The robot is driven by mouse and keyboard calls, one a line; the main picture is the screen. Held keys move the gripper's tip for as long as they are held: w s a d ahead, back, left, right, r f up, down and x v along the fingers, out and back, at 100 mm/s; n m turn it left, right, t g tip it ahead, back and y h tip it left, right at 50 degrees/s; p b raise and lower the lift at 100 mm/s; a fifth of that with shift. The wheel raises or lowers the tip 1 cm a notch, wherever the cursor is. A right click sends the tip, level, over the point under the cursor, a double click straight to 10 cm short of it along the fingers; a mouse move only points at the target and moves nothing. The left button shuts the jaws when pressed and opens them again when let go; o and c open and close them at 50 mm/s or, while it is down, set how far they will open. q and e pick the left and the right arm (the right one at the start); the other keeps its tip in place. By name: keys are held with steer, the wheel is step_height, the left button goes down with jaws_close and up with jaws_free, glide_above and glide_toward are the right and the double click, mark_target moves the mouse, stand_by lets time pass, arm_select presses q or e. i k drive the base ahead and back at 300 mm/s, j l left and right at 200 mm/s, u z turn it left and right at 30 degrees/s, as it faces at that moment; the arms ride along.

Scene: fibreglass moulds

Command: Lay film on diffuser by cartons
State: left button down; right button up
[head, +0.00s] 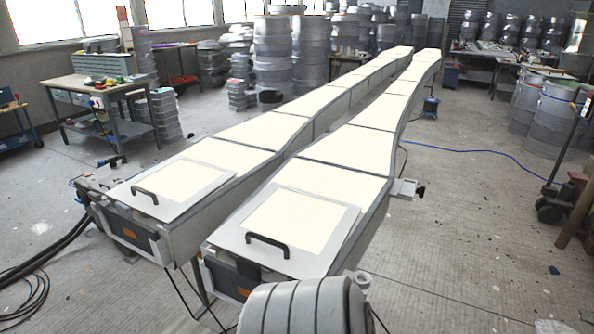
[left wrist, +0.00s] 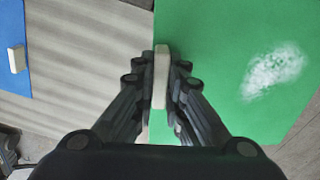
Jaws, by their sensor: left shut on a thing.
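In the left wrist view my left gripper (left wrist: 161,64) is shut on a pale upright tab (left wrist: 161,92) at the left edge of a green sheet (left wrist: 222,110), which looks like film. The sheet has a white cloudy patch at its right. In the head view two long, pale, lit surfaces (head: 345,147), seemingly diffusers, run side by side into the distance. Each near end carries a framed panel, left (head: 175,180) and right (head: 295,220), with a black handle. Neither gripper nor the green sheet shows in the head view. I cannot pick out cartons for certain.
A blue sheet (left wrist: 12,80) with a pale tab lies at the left of the wrist view.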

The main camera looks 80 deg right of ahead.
mark_target(296, 217)
steer(key=k+l+z, duration=0.15)
steer(key=z, duration=0.25)
steer(key=k+l+z, duration=0.15)
steer(key=l+z, duration=0.15)
steer(key=z, duration=0.15)
